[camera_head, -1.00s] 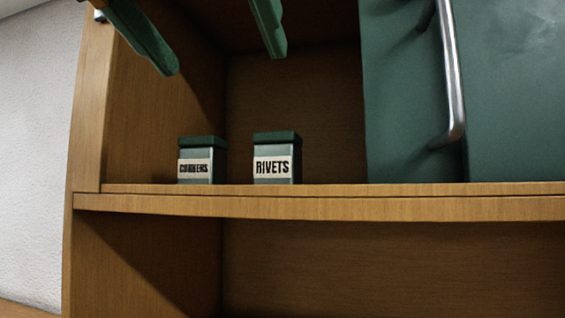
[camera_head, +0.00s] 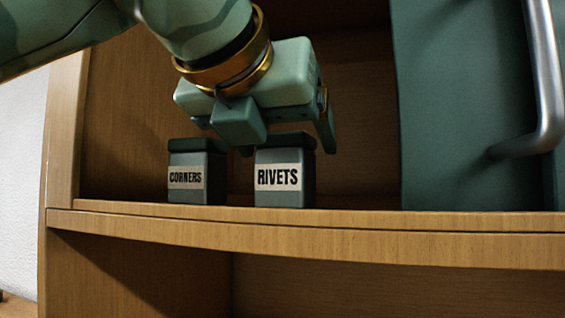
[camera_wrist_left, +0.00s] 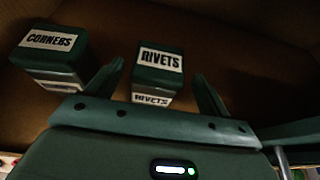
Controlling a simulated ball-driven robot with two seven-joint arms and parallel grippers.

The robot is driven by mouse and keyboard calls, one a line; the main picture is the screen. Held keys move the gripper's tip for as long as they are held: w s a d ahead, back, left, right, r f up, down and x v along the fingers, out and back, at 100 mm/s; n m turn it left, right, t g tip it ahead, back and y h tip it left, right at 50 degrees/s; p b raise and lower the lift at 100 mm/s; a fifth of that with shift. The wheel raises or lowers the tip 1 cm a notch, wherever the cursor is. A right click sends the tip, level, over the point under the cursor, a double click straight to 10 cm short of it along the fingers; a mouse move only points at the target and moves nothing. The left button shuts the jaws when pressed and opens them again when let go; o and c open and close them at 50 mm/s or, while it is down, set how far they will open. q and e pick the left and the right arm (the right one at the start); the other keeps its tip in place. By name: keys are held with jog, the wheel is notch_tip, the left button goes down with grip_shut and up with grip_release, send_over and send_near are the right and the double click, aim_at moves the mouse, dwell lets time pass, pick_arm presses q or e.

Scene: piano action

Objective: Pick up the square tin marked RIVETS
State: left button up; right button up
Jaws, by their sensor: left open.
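The square tin marked RIVETS (camera_head: 284,190) stands upright on the shelf, with a dark green lid and grey sides. It also shows in the left wrist view (camera_wrist_left: 158,65), with a label on its lid and one on its front. My left gripper (camera_head: 286,150) is open above this tin, pointing down, its fingers toward either side of the lid. In the left wrist view the tin lies between and beyond the two fingertips (camera_wrist_left: 159,72). I cannot tell whether the fingers touch it. My right gripper is in neither view.
A similar tin marked CORNERS (camera_head: 190,190) stands close to the left of the RIVETS tin. A green panel with a metal handle (camera_head: 545,80) stands to the right. The wooden shelf (camera_head: 300,222) has a front edge and a side wall at left.

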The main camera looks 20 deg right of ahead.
aim_at(291, 155)
pick_arm(q)
jog(key=shift+w+d+p, duration=0.2)
jog(key=shift+w+p, duration=0.1)
jog(key=shift+p, duration=0.05)
jog(key=p+x, duration=0.2)
jog(key=x, duration=0.1)
jog(key=shift+w+d, duration=0.15)
jog(key=shift+w, duration=0.25)
jog(key=shift+w+d+f, duration=0.2)
jog(key=shift+w+f, duration=0.05)
jog(key=shift+s, duration=0.1)
jog(key=shift+s+a, duration=0.1)
jog(key=c, duration=1.2)
jog(key=shift+c, duration=0.2)
jog(key=shift+r, duration=0.1)
